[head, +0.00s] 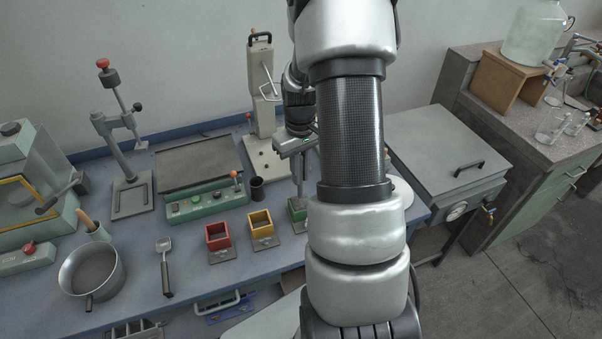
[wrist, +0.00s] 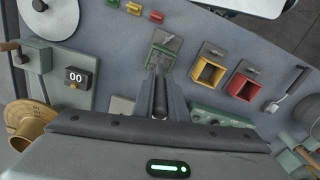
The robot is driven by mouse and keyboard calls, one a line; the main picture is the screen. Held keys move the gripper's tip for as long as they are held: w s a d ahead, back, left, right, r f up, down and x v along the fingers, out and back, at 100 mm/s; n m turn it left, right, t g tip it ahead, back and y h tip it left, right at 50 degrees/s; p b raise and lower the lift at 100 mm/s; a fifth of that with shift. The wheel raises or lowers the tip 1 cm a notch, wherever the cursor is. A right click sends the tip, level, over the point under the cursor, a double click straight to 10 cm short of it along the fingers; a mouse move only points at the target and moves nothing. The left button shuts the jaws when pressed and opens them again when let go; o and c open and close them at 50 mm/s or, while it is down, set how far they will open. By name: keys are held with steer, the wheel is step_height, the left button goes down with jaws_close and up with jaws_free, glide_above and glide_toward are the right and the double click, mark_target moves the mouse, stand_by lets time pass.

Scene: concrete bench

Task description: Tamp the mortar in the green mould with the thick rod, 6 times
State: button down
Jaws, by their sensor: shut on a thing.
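The green mould (head: 298,210) stands on the bench to the right of the yellow mould, partly hidden by my arm in the head view. It also shows in the wrist view (wrist: 163,50), beyond my fingers. My gripper (head: 296,148) is above it, shut on the thick rod (head: 299,176). The rod points down toward the mould. In the wrist view my gripper (wrist: 160,98) and the rod line up with the mould. I cannot tell how far the rod's lower end is inside it, and the mortar is hidden.
The yellow mould (head: 262,228) and red mould (head: 218,236) stand close by on the left. A dark cup (head: 257,189) and a tall stand (head: 262,100) are behind. A scoop (head: 164,262) and pan (head: 92,272) lie further left. A counter in the wrist view (wrist: 77,77) reads 00.

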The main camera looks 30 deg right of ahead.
steer(key=shift+w, duration=0.4)
step_height(320, 180, down, 4)
steer(key=b, duration=0.3)
steer(key=r+p, duration=0.1)
steer(key=r, duration=0.1)
steer(key=s+r+p, duration=0.1)
steer(key=r, duration=0.1)
step_height(320, 180, down, 4)
steer(key=b, duration=0.3)
step_height(320, 180, up, 4)
steer(key=p, duration=0.3)
